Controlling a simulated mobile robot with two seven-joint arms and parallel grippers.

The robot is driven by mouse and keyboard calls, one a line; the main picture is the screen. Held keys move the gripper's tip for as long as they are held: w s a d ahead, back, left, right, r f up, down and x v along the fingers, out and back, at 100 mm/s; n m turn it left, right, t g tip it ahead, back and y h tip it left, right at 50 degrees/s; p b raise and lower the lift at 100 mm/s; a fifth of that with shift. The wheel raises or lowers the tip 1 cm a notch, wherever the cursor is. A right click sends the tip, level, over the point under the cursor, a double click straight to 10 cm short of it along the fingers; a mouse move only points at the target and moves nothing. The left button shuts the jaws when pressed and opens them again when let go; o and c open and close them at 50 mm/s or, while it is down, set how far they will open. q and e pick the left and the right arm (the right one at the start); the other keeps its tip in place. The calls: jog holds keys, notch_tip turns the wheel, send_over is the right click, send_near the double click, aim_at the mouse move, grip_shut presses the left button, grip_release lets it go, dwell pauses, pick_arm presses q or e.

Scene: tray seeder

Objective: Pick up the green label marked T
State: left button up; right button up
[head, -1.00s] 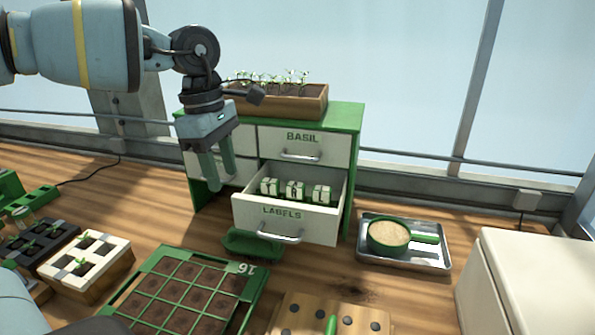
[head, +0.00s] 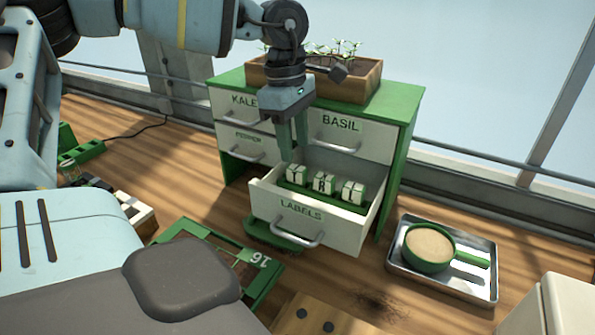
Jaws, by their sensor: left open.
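Three small white blocks with dark letters stand in a row on a green holder (head: 338,200) inside the open drawer marked LABELS (head: 300,226). The leftmost block (head: 296,175) seems to carry the T, but its letter is hard to read now. The middle block (head: 323,182) looks like an R. The right block (head: 352,191) has a letter I cannot read surely. My left gripper (head: 293,155) is open and empty, pointing down, its green fingers just above or behind the leftmost block. Whether it touches is unclear. My right gripper is not in view.
The green and white cabinet (head: 404,132) has shut drawers marked KALE and BASIL, and a wooden seedling planter (head: 346,86) on top. A metal tray (head: 410,265) with a green scoop (head: 428,262) lies to the right. A green seed tray (head: 262,287) lies in front.

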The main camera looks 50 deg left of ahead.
aim_at(297, 167)
pick_arm(q)
jog(key=shift+w+f+p, duration=0.2)
jog(key=shift+f+p, duration=0.35)
jog(key=shift+f, duration=2.05)
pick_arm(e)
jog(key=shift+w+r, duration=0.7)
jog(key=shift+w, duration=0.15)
pick_arm(q)
jog(key=shift+c, duration=0.3)
jog(key=c, duration=0.7)
grip_shut()
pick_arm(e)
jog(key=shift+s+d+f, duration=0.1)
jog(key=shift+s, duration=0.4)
